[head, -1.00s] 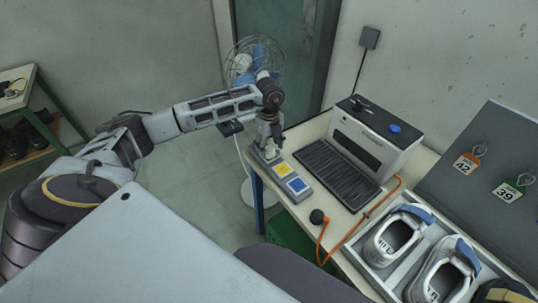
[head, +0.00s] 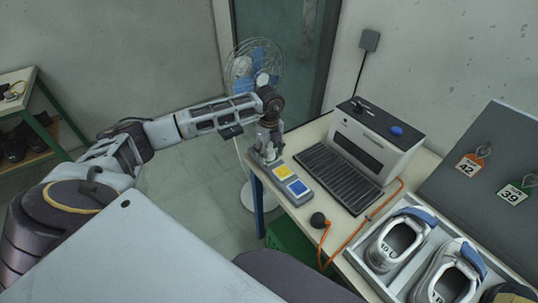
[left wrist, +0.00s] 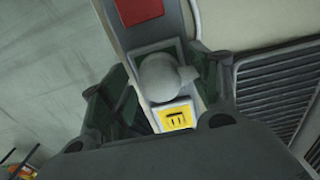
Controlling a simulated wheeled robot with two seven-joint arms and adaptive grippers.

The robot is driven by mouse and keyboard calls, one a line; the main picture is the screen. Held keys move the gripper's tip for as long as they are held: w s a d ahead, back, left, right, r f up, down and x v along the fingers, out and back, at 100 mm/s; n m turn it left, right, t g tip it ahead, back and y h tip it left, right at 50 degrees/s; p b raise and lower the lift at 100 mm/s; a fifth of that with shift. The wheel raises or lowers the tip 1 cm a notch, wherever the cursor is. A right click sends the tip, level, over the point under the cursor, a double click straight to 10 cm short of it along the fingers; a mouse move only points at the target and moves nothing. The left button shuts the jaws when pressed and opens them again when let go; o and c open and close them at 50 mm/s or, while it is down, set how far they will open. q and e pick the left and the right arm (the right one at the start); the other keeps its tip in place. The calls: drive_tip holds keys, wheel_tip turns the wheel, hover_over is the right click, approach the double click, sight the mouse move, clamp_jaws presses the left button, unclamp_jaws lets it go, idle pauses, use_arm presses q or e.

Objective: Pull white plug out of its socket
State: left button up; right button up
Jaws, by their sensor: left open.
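The white plug (left wrist: 165,78) has a rounded top and sits in a socket of a grey strip. The strip (head: 300,195) lies along the table's left edge, with yellow and blue squares; the left wrist view also shows a red square. My left gripper (head: 267,150) points down over the strip's far end. In the left wrist view its open fingers (left wrist: 163,85) stand on either side of the plug. Whether they touch it I cannot tell. In the head view the fingers mostly hide the plug. My right gripper is not in view.
A grey machine (head: 376,140) with a black ribbed conveyor (head: 337,178) stands just right of the strip. An orange cable (head: 352,238) and a black round knob (head: 318,220) lie nearer. A tray of shoes (head: 357,262) is at front right. A fan (head: 250,75) stands behind.

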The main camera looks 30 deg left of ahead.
sight(270, 150)
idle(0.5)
use_arm(q)
clamp_jaws()
drive_tip(key=shift+w+r, duration=0.1)
drive_tip(key=shift+r, duration=0.15)
drive_tip(key=shift+r+p, duration=0.45)
drive_tip(key=shift+r+p, duration=1.35)
drive_tip(key=shift+r, duration=0.95)
